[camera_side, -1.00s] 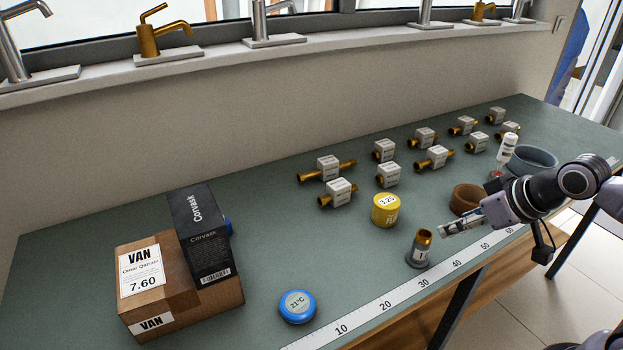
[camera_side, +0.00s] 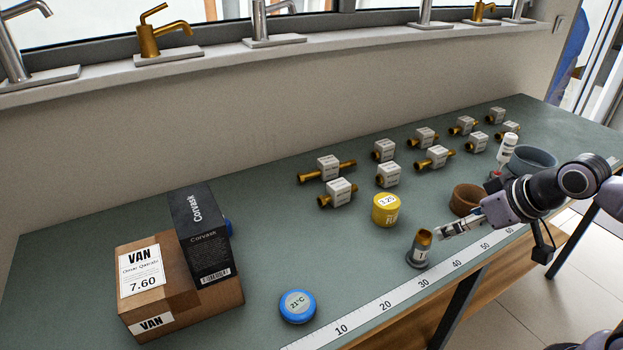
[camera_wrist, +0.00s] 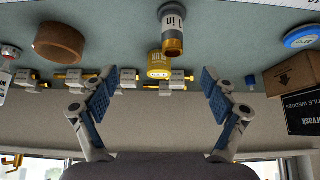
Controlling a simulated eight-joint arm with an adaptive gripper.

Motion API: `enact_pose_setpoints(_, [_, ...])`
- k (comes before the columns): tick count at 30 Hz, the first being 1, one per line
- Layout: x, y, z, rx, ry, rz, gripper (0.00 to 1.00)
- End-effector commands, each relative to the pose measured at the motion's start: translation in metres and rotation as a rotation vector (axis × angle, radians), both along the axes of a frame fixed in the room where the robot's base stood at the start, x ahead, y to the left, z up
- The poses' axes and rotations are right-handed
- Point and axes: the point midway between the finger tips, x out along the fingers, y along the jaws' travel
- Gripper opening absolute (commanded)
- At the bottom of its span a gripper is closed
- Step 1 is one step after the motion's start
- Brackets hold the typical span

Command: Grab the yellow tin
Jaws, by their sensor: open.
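The yellow tin (camera_side: 386,210) stands upright on the green bench top, with a white label reading 3.25 on its lid. In the wrist view the yellow tin (camera_wrist: 158,66) shows between the fingers but farther off, partly behind a grey and brass fitting (camera_wrist: 172,32). My gripper (camera_side: 441,231) is at the right of the side view, low over the bench, with its fingers pointing left. It is apart from the tin and close to the grey and brass fitting (camera_side: 420,248). In the wrist view my gripper (camera_wrist: 160,88) has its two blue-padded fingers spread wide with nothing between the pads.
A brown ring (camera_side: 465,199) and a grey bowl (camera_side: 533,158) stand near my arm. Several brass valves with white tags (camera_side: 388,175) stand behind the tin. A blue round gauge (camera_side: 297,306) and boxes (camera_side: 188,298) are at the left.

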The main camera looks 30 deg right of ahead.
Motion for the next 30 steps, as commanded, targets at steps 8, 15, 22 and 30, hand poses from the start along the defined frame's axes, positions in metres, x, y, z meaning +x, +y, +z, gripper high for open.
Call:
enact_pose_setpoints(8, [0.001,0.0,0.001,0.002,0.003,-0.004,0.86])
enact_pose_setpoints(15, [0.026,0.002,0.011,0.036,0.065,-0.103,0.86])
enact_pose_setpoints(22, [0.071,0.006,0.017,0.073,0.149,-0.295,0.86])
enact_pose_setpoints(30, [0.126,0.015,0.005,0.087,0.208,-0.541,0.86])
